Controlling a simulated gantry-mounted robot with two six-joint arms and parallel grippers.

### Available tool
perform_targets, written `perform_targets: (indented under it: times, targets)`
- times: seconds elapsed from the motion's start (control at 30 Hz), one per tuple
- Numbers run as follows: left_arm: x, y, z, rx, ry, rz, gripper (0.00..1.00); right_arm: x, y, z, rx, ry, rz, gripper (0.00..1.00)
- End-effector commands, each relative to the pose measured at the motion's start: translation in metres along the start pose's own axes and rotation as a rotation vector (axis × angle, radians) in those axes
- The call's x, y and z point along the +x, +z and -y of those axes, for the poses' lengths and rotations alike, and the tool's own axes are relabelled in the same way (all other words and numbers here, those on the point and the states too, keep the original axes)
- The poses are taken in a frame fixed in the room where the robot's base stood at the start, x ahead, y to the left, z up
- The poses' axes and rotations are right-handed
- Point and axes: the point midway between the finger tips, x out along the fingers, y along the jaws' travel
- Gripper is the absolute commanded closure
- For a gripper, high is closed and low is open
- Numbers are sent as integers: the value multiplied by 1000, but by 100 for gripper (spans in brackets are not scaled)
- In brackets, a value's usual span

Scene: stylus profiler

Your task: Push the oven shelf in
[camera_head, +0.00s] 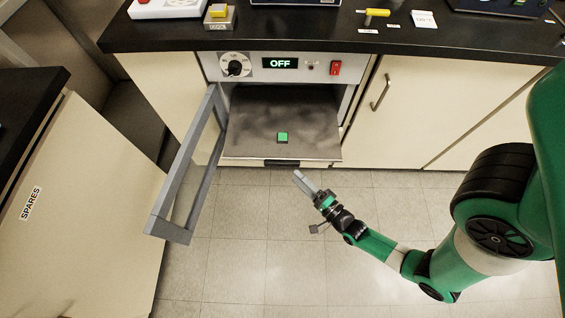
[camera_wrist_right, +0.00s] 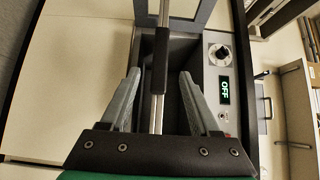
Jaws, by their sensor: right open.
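The oven shelf (camera_head: 250,128) is a flat dark-grey plate that sticks out of the oven under the counter. A small green block (camera_head: 282,137) lies on it. A black handle (camera_head: 282,163) is on its front edge. My right gripper (camera_head: 302,180) is in front of the shelf, just right of the handle in the head view. In the right wrist view the gripper (camera_wrist_right: 158,75) is open, and the shelf's edge and black handle (camera_wrist_right: 160,60) show between its spread fingers. I cannot tell whether they touch. My left gripper is not in view.
The oven door (camera_head: 185,175) stands open to the left of the shelf. The control panel (camera_head: 285,66) above reads OFF, with a dial and a red switch. A cabinet marked SPARES (camera_head: 75,215) stands at left. Tiled floor in front is clear.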

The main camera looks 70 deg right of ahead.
Motion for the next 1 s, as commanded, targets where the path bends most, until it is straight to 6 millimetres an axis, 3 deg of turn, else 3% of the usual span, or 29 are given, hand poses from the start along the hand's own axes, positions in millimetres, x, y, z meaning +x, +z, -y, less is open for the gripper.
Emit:
perform_targets:
  times: [0.1,0.3,0.47,0.7,0.77,1.0]
  targets:
    - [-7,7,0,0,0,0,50,29,0,-2,0,-6,0,38]
    - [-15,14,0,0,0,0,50,68,0,-2,0,-5,1,38]
    - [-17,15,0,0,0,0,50,82,0,0,0,-2,1,38]
    - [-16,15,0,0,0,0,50,83,0,0,0,0,1,38]
    - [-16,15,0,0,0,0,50,83,0,0,0,-1,1,45]
    - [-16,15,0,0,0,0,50,83,1,0,0,-1,2,88]
